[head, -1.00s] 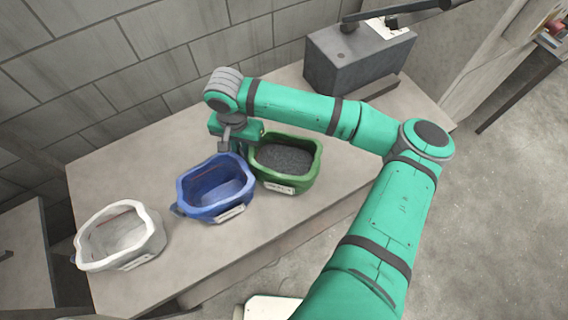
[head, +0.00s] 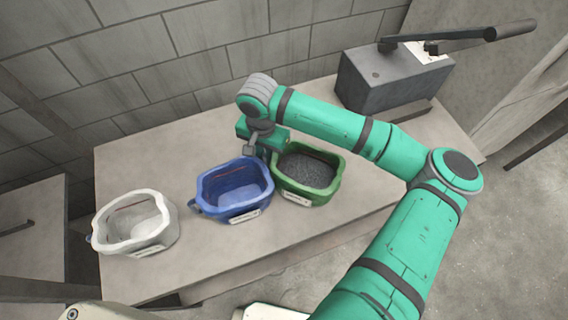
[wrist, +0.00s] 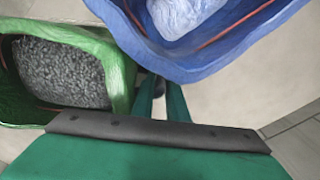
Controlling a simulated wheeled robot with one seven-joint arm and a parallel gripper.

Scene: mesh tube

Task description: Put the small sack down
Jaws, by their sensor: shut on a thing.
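Three open sacks stand in a row on a table. The white sack (head: 158,240) is at the left, the blue sack (head: 236,213) in the middle and the green sack (head: 318,188) with dark granules at the right. My gripper (head: 254,153) is at the back, by the blue sack's right rear rim, close to the green one. In the wrist view, my fingers (wrist: 161,100) reach down between the green sack (wrist: 120,75) and the blue sack (wrist: 150,60). They appear shut on the blue sack's edge; the exact grip is partly hidden. I cannot tell whether the blue sack touches the table.
The grey table (head: 160,285) has clear room in front of the sacks and behind the white one. A grey box-shaped device (head: 385,85) with a long lever stands at the back right. A block wall (head: 200,60) runs behind. Another surface (head: 30,235) is at the far left.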

